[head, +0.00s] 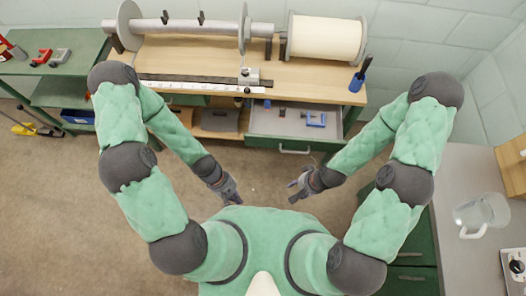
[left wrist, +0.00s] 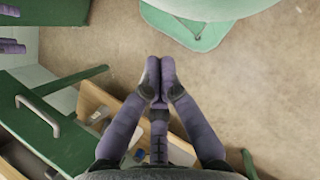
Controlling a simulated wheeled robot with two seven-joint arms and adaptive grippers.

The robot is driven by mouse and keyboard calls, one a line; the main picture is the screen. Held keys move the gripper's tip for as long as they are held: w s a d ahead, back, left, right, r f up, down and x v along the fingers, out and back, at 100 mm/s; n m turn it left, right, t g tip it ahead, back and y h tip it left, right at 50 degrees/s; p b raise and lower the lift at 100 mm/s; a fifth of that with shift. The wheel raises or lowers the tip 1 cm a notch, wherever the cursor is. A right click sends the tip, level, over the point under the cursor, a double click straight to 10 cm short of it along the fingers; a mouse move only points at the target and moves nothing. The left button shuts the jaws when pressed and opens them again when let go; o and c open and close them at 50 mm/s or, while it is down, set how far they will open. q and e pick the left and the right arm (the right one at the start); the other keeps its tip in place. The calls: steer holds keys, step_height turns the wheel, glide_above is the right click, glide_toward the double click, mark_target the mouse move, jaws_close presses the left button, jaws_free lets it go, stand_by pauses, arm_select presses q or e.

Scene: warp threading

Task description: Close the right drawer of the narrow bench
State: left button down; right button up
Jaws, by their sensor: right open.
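The narrow bench (head: 210,62) has a wooden top and stands at the top middle of the head view. Its right drawer (head: 262,124) is pulled out, with a green front and a pale bar handle (head: 295,151). A blue tool (head: 315,120) and small grey pieces lie in it. A green front with a handle (left wrist: 38,115) also shows at the left of the left wrist view. My left gripper (head: 232,196) is in front of the bench, left of the drawer, with fingertips together and empty (left wrist: 160,65). My right gripper (head: 294,190) is open and empty, apart from the drawer handle.
A roller with two discs (head: 190,27), a white roll (head: 325,38) and a ruler (head: 190,87) lie on the bench. A green cart (head: 65,90) stands left. A grey counter with a glass jug (head: 480,212) is at right. Bare floor (head: 70,200) lies in front.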

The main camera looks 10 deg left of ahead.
arm_select(q)
step_height(320, 180, down, 2)
steer(key=s+d+n+h+b, duration=0.2)
steer(key=s+n+h+b, duration=0.1)
steer(key=n, duration=0.3)
steer(key=n+t+h+b, duration=0.5)
steer(key=n+t+b, duration=1)
steer(key=n, duration=1.4)
glide_toward(272, 142)
steer(key=shift+t, duration=0.4)
steer(key=d, duration=0.1)
steer(key=w+d, duration=0.1)
steer(key=d, duration=0.1)
steer(key=w+d, duration=0.1)
steer(key=shift+w+d+f+p, duration=0.15)
steer(key=shift+w+f+p, duration=0.1)
steer(key=shift+f+p, duration=0.1)
steer(key=shift+w+r, duration=0.1)
steer(key=shift+w, duration=0.3)
steer(key=shift+y, duration=0.4)
